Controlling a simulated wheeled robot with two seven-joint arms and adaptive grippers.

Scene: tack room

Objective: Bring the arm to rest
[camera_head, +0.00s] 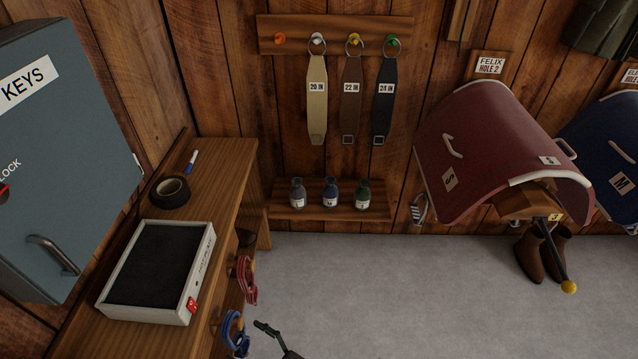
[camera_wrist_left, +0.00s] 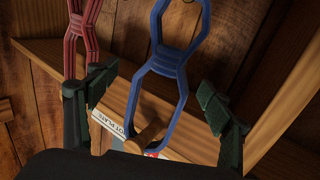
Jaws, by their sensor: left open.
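My left gripper (camera_head: 276,338) shows at the bottom edge of the head view, just right of the bench side, with part of it cut off. In the left wrist view the left gripper (camera_wrist_left: 155,108) has its two dark green fingers wide apart. A blue looped strap (camera_wrist_left: 172,58) hangs from a wooden peg (camera_wrist_left: 148,134) and shows in the space between the fingers; I cannot tell how near it is in depth. The gripper holds nothing that I can see. My right gripper is not in view.
The blue strap (camera_head: 235,335) and a red one (camera_head: 246,280) hang on the side of the wooden bench (camera_head: 222,180). A saddle (camera_head: 490,150) stands out at the right.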

